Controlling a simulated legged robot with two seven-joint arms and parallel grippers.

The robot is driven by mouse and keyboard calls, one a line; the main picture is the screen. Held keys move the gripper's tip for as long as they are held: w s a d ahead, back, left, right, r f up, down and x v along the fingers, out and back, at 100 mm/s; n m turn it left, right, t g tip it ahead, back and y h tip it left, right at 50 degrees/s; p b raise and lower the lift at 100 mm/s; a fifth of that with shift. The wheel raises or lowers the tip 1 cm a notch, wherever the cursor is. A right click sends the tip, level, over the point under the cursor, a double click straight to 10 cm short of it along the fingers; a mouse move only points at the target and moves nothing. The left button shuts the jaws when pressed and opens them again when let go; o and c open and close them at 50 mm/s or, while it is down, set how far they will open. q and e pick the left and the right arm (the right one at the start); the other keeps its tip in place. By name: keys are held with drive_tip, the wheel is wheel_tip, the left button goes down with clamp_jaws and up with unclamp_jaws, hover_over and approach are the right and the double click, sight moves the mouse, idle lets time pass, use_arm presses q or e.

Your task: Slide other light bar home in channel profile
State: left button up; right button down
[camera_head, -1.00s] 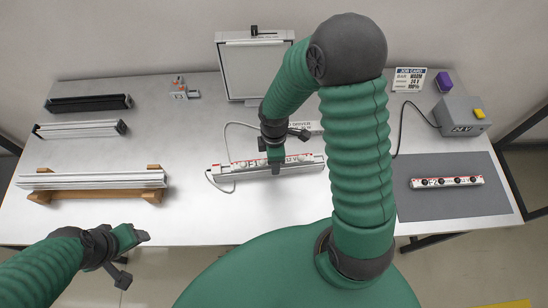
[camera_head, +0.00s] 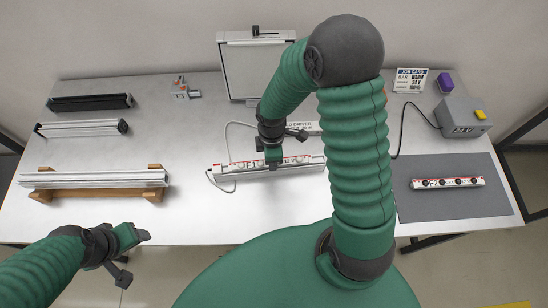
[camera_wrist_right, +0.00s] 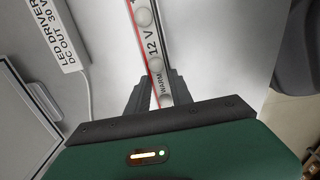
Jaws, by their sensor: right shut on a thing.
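My right gripper (camera_head: 273,160) is shut on a white light bar with a red edge (camera_head: 240,164), at the pale channel profile (camera_head: 300,170) in the middle of the table. In the right wrist view the bar (camera_wrist_right: 146,30) reads "12 V" and "WARM" and runs between the fingers (camera_wrist_right: 160,92). The bar lies along the profile; I cannot tell how deep it sits. A second light bar (camera_head: 447,183) with dark round spots lies on the grey mat (camera_head: 450,207) at the right. My left gripper (camera_head: 138,237) hangs empty before the table's front edge; its jaw state is unclear.
A long pale profile (camera_head: 95,179) rests on wooden blocks (camera_head: 152,195) at the left. Other profiles (camera_head: 90,103) lie behind it. The LED driver (camera_head: 313,128), light panel (camera_head: 257,70) and grey power box (camera_head: 462,117) stand farther back. Bare table lies left of the middle profile.

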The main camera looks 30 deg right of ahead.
drive_tip(key=shift+w+a, duration=0.2)
drive_tip(key=shift+a, duration=0.3)
drive_tip(key=shift+w+a, duration=0.2)
drive_tip(key=shift+a, duration=0.25)
drive_tip(key=c, duration=1.1)
unclamp_jaws()
drive_tip(key=shift+o, duration=0.2)
wheel_tip(320, 180, up, 17)
drive_tip(key=p, duration=0.1)
drive_tip(key=shift+f, duration=0.15)
drive_tip(key=shift+w, duration=0.1)
